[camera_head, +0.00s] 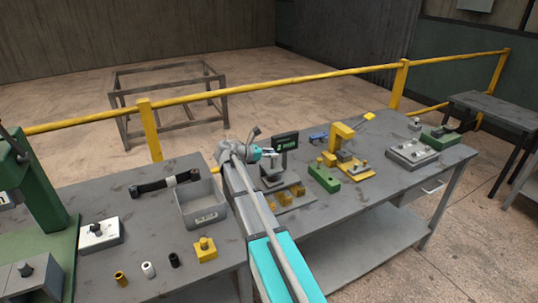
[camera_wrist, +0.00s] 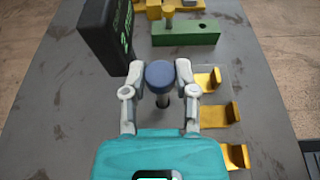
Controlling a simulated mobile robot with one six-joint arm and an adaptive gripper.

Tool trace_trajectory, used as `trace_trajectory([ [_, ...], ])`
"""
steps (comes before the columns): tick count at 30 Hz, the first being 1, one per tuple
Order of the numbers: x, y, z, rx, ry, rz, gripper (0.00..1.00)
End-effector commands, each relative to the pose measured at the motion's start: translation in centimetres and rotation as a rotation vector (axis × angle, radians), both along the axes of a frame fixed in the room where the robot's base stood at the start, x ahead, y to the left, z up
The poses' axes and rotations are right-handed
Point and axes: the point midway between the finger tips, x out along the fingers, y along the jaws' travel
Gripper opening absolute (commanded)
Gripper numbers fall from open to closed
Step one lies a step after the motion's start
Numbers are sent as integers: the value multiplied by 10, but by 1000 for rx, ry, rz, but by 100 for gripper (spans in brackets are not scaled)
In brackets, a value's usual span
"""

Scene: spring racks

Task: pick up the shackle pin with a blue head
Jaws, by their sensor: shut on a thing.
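The shackle pin with a blue head (camera_wrist: 160,74) stands upright between the fingers of my gripper in the wrist view. Its round blue head is at the fingertips, and a grey shank shows below it. My gripper (camera_wrist: 160,82) is shut on the pin, one finger on each side. In the head view my gripper (camera_head: 269,153) is over the bench beside the black display; the pin cannot be made out clearly there. Whether the pin's lower end touches anything is hard to tell.
A black display with green text (camera_wrist: 106,35) stands close at the left. Yellow brackets (camera_wrist: 220,114) lie to the right, and a green block (camera_wrist: 187,34) is beyond. In the head view, a grey bin (camera_head: 203,218) and a yellow press (camera_head: 341,138) stand on the benches.

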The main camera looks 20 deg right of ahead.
Motion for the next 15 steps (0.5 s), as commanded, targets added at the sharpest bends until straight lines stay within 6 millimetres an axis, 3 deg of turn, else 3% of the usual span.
trace_trajectory([
  [1,0,0,12,-1,0,0,0],
  [6,0,0,27,-1,0,0,0],
  [15,0,0,42,-1,0,0,0],
])
